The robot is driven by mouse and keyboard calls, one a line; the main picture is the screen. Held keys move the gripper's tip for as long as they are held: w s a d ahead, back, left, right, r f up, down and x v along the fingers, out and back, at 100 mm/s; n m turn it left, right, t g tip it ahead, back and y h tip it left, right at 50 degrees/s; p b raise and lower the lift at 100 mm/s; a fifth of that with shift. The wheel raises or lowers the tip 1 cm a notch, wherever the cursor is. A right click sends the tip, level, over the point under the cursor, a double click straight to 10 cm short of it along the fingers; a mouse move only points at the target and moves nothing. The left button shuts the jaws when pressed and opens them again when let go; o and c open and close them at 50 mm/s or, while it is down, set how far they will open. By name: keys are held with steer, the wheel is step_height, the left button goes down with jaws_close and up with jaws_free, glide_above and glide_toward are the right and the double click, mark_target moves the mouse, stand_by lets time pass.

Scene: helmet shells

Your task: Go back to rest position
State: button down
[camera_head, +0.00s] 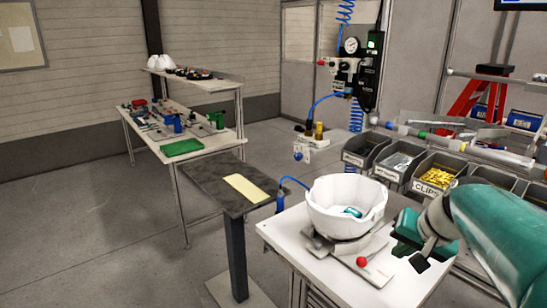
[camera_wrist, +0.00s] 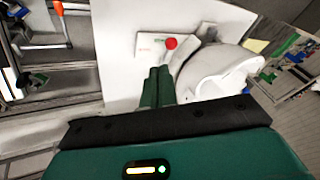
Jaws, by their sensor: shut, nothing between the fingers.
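My gripper (camera_wrist: 158,86) shows in the wrist view with its two green fingers together and nothing between them. In the head view my gripper (camera_head: 420,262) hangs at the right end of a white table, just right of a white helmet shell (camera_head: 345,207). The shell sits open side up on a grey fixture, with a small teal item inside it. In the wrist view the shell (camera_wrist: 222,75) lies to the right of the fingers. A red-knobbed lever (camera_head: 361,261) stands in front of the shell, and its red knob (camera_wrist: 171,43) shows just beyond the fingertips.
Grey bins (camera_head: 437,172) with small parts stand behind the white table (camera_head: 285,232). A dark pedestal (camera_head: 207,187) with a yellow sheet stands left of it. A workbench (camera_head: 165,150) stands at the back left. The floor at left is clear.

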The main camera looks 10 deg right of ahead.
steer(key=s+a+f+n, duration=0.1)
steer(key=s+a+n, duration=0.2)
steer(key=s+a, duration=0.2)
steer(key=s+a+f+n+h, duration=0.1)
steer(key=s+a, duration=0.5)
steer(key=a, duration=0.6)
steer(key=f+n, duration=0.1)
steer(key=n, duration=0.1)
steer(key=shift+s+a+n, duration=0.3)
steer(key=shift+n, duration=0.1)
